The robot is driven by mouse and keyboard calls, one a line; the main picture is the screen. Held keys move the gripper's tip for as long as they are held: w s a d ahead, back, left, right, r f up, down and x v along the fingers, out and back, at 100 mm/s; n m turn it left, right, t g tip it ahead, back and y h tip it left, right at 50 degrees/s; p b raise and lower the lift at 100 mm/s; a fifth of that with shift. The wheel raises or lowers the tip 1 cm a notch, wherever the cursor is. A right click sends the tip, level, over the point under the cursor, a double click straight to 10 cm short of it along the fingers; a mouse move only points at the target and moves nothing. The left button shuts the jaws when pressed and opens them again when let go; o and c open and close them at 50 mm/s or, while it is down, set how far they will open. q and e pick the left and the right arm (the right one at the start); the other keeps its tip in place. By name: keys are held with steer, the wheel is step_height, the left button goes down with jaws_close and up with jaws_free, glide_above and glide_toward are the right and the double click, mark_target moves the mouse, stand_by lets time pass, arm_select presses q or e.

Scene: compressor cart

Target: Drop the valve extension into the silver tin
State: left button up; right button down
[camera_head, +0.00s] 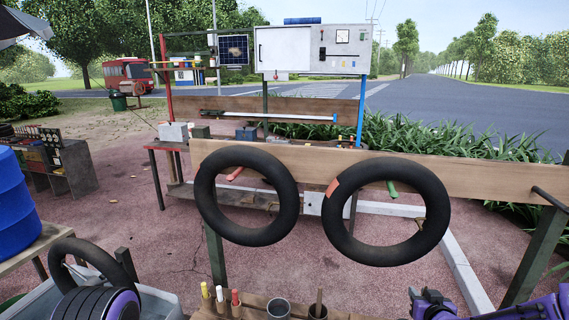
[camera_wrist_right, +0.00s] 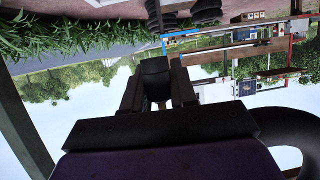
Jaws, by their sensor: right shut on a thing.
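My right gripper (camera_head: 428,298) is at the lower right edge of the head view, mostly cut off. In the right wrist view (camera_wrist_right: 156,82) its two dark fingers are closed on a dark, blunt-ended piece (camera_wrist_right: 155,70). From these views I cannot tell surely that this is the valve extension. A grey metal tin (camera_head: 279,308), which looks like the silver tin, stands at the bottom middle of the head view, left of my right gripper. My left gripper is not in view.
A dark cup (camera_head: 318,311) with a stick stands right of the tin. Two black tyres (camera_head: 247,235) hang on a wooden board (camera_head: 470,180) behind. A blue barrel (camera_head: 12,200) is at the left.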

step_height(320, 180, down, 6)
steer(key=b, duration=0.5)
steer(key=c, duration=0.8)
jaws_free()
steer(key=shift+s, duration=0.1)
steer(key=b+v, duration=0.1)
steer(key=v, duration=0.9)
steer(key=shift+s+r, duration=0.1)
steer(key=shift+s, duration=0.15)
